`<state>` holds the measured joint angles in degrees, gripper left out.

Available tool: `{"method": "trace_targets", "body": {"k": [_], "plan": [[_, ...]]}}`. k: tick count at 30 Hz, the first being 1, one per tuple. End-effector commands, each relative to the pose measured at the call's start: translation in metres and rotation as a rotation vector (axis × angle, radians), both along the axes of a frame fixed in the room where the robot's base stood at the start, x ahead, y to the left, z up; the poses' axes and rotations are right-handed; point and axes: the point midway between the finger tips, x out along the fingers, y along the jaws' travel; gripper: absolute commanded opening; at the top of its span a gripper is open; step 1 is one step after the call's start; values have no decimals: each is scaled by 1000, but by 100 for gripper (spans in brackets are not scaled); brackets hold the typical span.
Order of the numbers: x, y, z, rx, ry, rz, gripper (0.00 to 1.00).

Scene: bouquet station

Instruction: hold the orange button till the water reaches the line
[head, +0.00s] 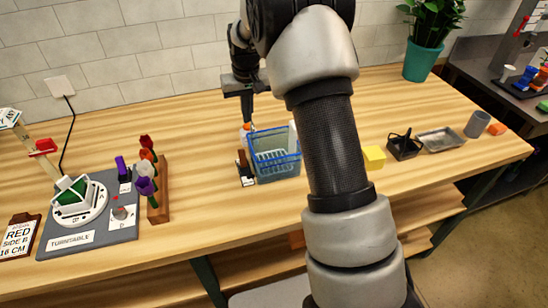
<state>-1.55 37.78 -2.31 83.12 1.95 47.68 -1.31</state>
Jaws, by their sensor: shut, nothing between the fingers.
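My gripper (247,119) points down at the back of the table, left of the middle, with its fingers together and empty. Just under the fingertips is a small orange part (244,129), which may be the orange button. I cannot tell whether the fingertips touch it. Right in front of it stands a see-through blue container (277,172) with a lighter rack-like shape inside. A water level or a fill line cannot be made out at this size. My arm hides the area to the right of the container.
A turntable board (110,235) and a wooden rack of coloured flowers (161,204) stand on the left. A yellow block (374,157), a black holder (404,147), a metal tray (440,139) and a grey cup (477,124) stand on the right. The table (215,218) is bare in front of the container.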

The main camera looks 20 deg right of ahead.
Motion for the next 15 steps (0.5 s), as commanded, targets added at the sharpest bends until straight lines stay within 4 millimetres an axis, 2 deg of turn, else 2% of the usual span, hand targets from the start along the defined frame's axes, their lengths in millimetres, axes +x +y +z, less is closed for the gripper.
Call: {"method": "trace_targets", "body": {"k": [15], "plan": [[0,0,-7,0,1,0,0]]}}
